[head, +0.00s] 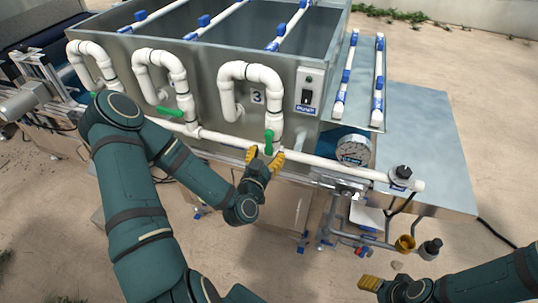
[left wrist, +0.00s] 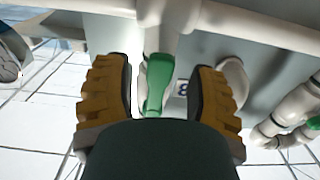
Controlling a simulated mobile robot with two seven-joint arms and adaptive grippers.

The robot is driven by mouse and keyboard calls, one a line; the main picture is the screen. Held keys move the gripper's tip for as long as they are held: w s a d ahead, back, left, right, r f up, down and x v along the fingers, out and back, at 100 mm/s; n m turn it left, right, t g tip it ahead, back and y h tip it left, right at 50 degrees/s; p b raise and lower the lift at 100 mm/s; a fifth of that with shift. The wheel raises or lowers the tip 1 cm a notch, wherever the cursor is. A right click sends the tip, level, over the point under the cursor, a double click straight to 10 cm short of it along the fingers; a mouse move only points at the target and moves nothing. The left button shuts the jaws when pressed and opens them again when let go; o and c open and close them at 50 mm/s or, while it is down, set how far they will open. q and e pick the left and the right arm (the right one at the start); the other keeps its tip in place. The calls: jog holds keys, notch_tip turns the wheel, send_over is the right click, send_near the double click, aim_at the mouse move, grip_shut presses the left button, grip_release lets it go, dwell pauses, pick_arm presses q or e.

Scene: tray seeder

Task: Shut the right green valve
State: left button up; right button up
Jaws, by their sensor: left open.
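The right green valve (head: 269,141) is on the white pipe under the label 3, its handle lying along the upright pipe. My left gripper (head: 265,159) is open just below and in front of it. In the left wrist view the green handle (left wrist: 158,84) lies between the two yellow-padded fingers (left wrist: 158,95), with gaps on both sides. My right gripper (head: 370,284) is at the lower right, away from the valve; only part of its yellow finger shows, so its opening is unclear.
Other green valves (head: 172,113) sit along the same pipe to the left, with handles lying across. A pressure gauge (head: 353,149) and a switch box (head: 308,91) are to the right. The metal tank (head: 195,62) stands behind the pipes. Open floor (head: 450,245) lies at right.

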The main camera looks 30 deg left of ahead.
pick_arm(q)
jog(key=shift+x, duration=1)
jog(key=shift+r, duration=0.1)
grip_shut()
